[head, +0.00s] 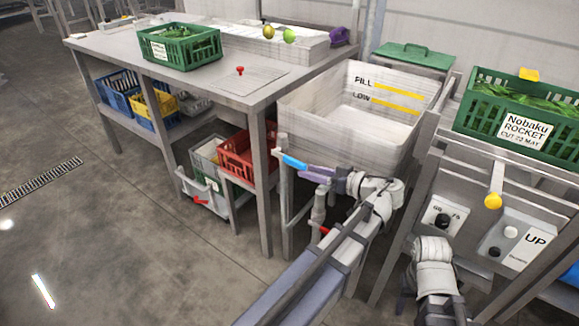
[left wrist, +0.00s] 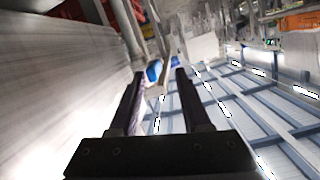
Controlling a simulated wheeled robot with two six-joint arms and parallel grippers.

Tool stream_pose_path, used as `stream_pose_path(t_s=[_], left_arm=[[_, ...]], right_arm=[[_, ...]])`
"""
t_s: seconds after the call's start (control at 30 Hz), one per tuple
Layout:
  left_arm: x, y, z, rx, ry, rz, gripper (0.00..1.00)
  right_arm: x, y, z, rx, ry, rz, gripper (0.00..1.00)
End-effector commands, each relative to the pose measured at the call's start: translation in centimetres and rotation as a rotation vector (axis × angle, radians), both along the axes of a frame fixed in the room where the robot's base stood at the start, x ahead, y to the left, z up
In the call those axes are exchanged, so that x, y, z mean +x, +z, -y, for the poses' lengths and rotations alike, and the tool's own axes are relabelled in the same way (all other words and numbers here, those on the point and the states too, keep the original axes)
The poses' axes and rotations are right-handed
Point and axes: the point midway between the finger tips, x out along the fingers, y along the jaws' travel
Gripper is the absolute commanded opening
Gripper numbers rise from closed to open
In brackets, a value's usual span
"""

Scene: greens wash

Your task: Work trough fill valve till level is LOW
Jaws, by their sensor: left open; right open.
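The white trough (head: 310,118) stands at the centre of the head view, with yellow FILL (head: 398,87) and LOW (head: 392,104) lines on its inner back wall. I see no clear water surface at the lines. A blue handle (head: 294,162) sits at the trough's front left, below its rim; its blue end (left wrist: 154,70) shows in the left wrist view. My left gripper (head: 318,175) is in front of the trough, just right of the blue handle. In the left wrist view the open fingers (left wrist: 157,85) point toward the blue end, with a purple part by the left finger. My right gripper's fingers do not show.
A steel table (head: 130,50) with a green crate (head: 180,58) stands left of the trough. A red handle (head: 323,230) is low under the trough. At right are a control panel (head: 528,248), a yellow knob (head: 493,201) and a green rocket crate (head: 478,112). Open floor lies at left.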

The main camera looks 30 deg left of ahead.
Motion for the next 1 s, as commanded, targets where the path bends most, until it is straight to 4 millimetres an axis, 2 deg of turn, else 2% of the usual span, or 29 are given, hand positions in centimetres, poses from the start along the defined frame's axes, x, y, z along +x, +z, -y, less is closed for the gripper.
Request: stream_pose_path(t_s=[0.03, 0.47, 0.77, 1.0], left_arm=[[0.2, -0.6, -0.2, 0.016, 0.007, 0.022, 0.47], [1.4, -1.0, -1.6, 0.17, 0.051, 0.232, 0.47], [1.4, -0.5, -2.1, 0.192, 0.054, 0.263, 0.47], [1.6, -0.5, -5.4, 0.192, 0.057, 0.261, 0.47]], right_arm=[[0.0, -1.0, 0.0, 0.0, 0.0, 0.0, 0.5], [0.0, -5.2, 0.0, -0.001, 0.002, 0.0, 0.5], [0.0, -5.2, 0.0, -0.002, 0.002, 0.0, 0.5], [0.0, -5.2, 0.0, -0.001, 0.002, 0.0, 0.5]])
